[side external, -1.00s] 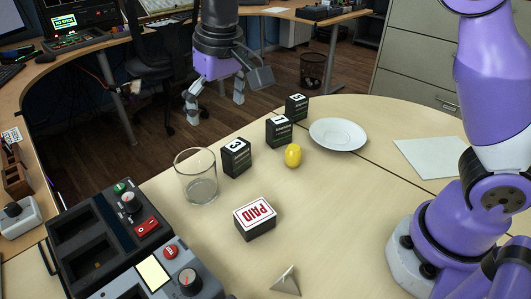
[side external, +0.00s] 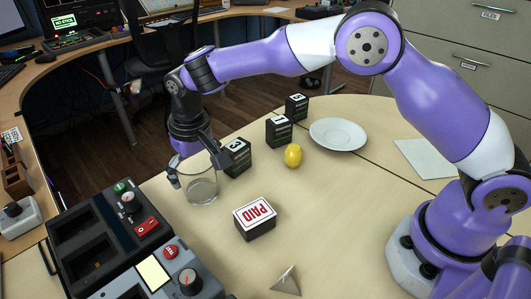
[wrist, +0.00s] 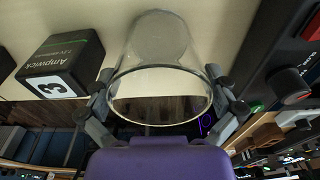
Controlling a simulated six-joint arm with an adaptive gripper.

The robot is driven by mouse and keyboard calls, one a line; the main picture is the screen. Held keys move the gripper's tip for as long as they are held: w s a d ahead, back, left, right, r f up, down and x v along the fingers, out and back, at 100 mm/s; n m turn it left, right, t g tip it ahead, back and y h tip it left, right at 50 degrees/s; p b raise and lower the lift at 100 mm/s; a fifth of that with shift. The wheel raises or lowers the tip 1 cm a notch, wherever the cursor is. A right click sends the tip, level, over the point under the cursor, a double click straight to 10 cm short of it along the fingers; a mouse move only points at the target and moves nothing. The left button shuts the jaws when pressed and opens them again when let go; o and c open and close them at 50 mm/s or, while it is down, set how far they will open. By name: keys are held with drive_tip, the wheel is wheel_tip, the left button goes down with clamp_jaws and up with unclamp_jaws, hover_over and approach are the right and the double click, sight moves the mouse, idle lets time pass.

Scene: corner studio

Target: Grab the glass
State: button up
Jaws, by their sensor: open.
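The clear glass (side external: 201,188) stands upright on the pale table, left of the black block marked 3. My gripper (side external: 193,178) is at the glass, pointing down, with its fingers apart near the rim. In the wrist view, the glass (wrist: 160,85) lies between the two open fingers of my gripper (wrist: 162,100), one on each side of it. I cannot tell whether either finger touches the glass. Part of the glass's upper edge is hidden behind my gripper in the side view.
The block marked 3 (side external: 237,158) stands close beside my gripper. A control panel (side external: 140,235) is at the front left.

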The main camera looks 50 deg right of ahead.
drive_tip(key=shift+f, duration=0.3)
drive_tip(key=c, duration=1)
drive_tip(key=shift+r, duration=0.1)
drive_tip(key=shift+c, duration=0.2)
